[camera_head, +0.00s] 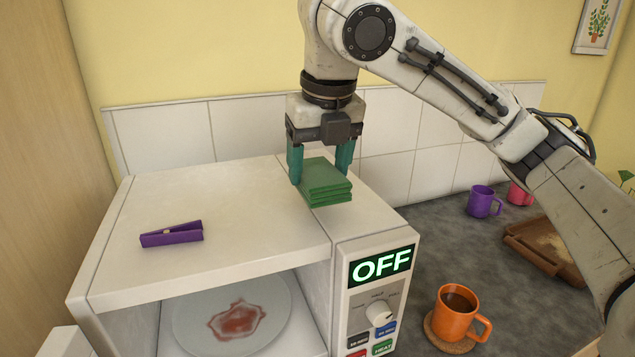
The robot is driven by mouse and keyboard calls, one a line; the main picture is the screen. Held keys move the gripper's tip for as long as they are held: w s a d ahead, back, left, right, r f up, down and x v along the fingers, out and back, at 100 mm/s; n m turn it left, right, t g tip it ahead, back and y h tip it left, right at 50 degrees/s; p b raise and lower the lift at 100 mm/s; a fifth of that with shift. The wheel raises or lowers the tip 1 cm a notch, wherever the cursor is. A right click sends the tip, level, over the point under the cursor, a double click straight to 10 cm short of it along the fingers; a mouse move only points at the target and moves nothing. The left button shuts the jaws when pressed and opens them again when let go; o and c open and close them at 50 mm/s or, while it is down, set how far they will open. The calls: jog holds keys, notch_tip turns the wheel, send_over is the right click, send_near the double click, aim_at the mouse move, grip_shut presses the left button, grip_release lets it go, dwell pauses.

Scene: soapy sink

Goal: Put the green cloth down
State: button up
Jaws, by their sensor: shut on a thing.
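The green cloth (328,184) is folded into a flat stack of several layers. It is at the right part of the top of the white microwave (240,245). My gripper (321,165) points down with its teal fingers on either side of the cloth, shut on it. The cloth is at or just above the microwave's top; I cannot tell whether its underside touches.
A purple clip (172,235) lies on the microwave's left top. The microwave is open, with a stained plate (190,325) inside; its display reads OFF. An orange mug (457,314), purple mug (484,202), pink mug (520,194) and brown tray (530,250) stand on the dark counter.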

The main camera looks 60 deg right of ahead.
aim_at(319, 173)
jog(key=shift+x, duration=1.9)
jog(key=shift+s+a, duration=0.15)
jog(key=shift+f, duration=0.2)
jog(key=o, duration=0.9)
jog(key=shift+o, duration=0.2)
jog(key=v, duration=1.2)
jog(key=shift+r, duration=0.2)
